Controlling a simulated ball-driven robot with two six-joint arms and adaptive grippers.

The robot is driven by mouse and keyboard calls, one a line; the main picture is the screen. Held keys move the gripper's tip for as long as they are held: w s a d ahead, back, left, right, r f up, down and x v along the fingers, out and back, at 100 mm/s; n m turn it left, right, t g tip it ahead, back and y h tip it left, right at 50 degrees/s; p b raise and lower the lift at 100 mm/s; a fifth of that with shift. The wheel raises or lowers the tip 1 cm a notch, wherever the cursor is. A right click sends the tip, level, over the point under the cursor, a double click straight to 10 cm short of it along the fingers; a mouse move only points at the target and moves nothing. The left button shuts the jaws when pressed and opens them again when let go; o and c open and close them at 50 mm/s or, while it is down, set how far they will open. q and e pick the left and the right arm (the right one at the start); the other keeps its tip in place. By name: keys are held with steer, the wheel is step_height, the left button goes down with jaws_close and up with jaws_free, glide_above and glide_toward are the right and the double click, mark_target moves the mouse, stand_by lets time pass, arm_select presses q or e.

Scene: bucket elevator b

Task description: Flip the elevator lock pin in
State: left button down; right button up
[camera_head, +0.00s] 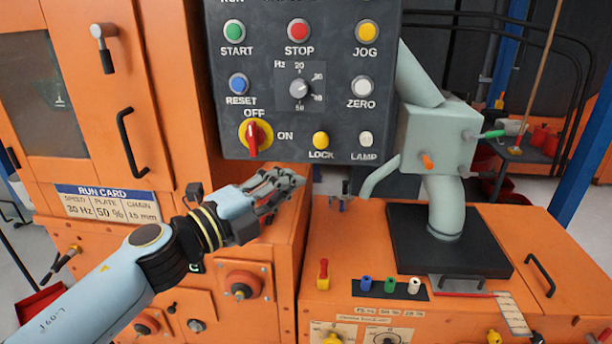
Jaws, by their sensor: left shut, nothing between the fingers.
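A yellow knob marked LOCK (320,140) sits at the bottom of the dark control panel (280,95). A small red and yellow pin-like part (323,275) stands upright on the front edge of the orange cabinet. I cannot tell which part is the elevator lock pin. My left gripper (290,187) is shut and empty, just below the panel's lower edge and left of the LOCK knob. It is apart from the red and yellow part, above and left of it. My right gripper is not in view.
A red OFF/ON switch (254,138) is on the panel. A grey-green machine spout (440,150) stands on a black base (445,245) at right. Blue, green and white plugs (389,285) stand along the cabinet front. Orange cabinet doors (100,100) fill the left.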

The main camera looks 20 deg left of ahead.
arm_select(q)
steer(key=shift+v, duration=1)
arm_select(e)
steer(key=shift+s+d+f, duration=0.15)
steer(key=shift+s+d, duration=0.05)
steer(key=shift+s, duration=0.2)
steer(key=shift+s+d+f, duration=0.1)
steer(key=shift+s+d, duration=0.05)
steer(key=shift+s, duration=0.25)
arm_select(q)
steer(key=shift+a+f, duration=0.1)
steer(key=shift+f, duration=0.05)
